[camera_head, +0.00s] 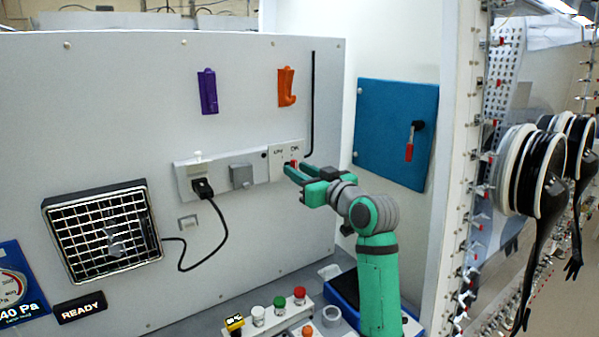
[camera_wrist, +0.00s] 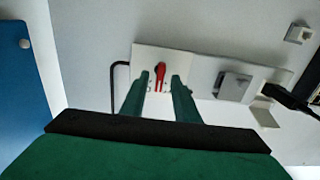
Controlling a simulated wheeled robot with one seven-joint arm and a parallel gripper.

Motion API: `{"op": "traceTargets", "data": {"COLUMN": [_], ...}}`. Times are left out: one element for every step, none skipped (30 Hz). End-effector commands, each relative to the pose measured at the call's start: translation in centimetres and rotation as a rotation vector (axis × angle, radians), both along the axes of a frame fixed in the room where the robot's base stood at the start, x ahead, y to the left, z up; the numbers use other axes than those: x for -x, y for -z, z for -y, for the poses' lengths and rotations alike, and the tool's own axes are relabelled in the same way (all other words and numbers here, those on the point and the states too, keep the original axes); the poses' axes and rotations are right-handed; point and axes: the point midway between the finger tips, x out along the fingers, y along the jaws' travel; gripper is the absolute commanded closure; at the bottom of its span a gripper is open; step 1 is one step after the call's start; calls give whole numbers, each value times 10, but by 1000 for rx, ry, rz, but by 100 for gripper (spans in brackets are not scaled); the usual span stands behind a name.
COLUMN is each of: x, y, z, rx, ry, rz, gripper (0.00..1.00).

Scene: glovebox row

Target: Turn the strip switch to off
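The strip switch is a small red lever (camera_head: 295,163) on a white plate (camera_head: 278,152) at the right end of the wall strip. In the wrist view, the red lever (camera_wrist: 160,75) stands nearly upright on the plate (camera_wrist: 144,54). My gripper (camera_head: 297,168) reaches to the plate from the lower right. In the wrist view, my gripper's fingers (camera_wrist: 159,81) are apart, one on each side of the lever, with a gap showing on both sides. The plate's lettering is too small to read surely, and part of the lever is hidden by a finger in the head view.
A black plug (camera_head: 203,188) with a cord sits in the strip (camera_head: 183,178), left of a grey cover (camera_head: 241,176). A purple hook (camera_head: 207,91) and an orange hook (camera_head: 286,86) hang above. A blue panel (camera_head: 392,135) with a red-handled latch is at right. Coloured buttons (camera_head: 279,304) are below.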

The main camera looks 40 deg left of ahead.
Motion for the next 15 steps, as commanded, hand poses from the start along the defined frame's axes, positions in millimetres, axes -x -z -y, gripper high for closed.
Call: {"op": "traceTargets", "data": {"x": [0, 1, 2, 3, 4, 6, 8, 10, 13, 15, 17, 21, 23, 25, 28], "y": [0, 0, 0, 0, 0, 1, 1, 1, 0, 0, 0, 0, 0, 0, 0], "z": [1, 3, 5, 8, 11, 17, 21, 26, 33, 39, 45, 52, 57, 62, 69], "rx": [0, 0, 0, -1, -1, -1, -1, 0, -1, -1, -1, -2, -2, -1, -1], "ry": [0, 0, 1, 1, 1, 1, 2, 2, 3, 3, 3, 3, 3, 3, 3], "rz": [0, 0, 0, 0, 0, 0, 0, 1, 0, 2, 0, 1, 1, 0, 1], "gripper": [72, 72, 72, 72, 72, 72, 72, 72, 72, 72, 72, 72, 72, 72, 72]}}
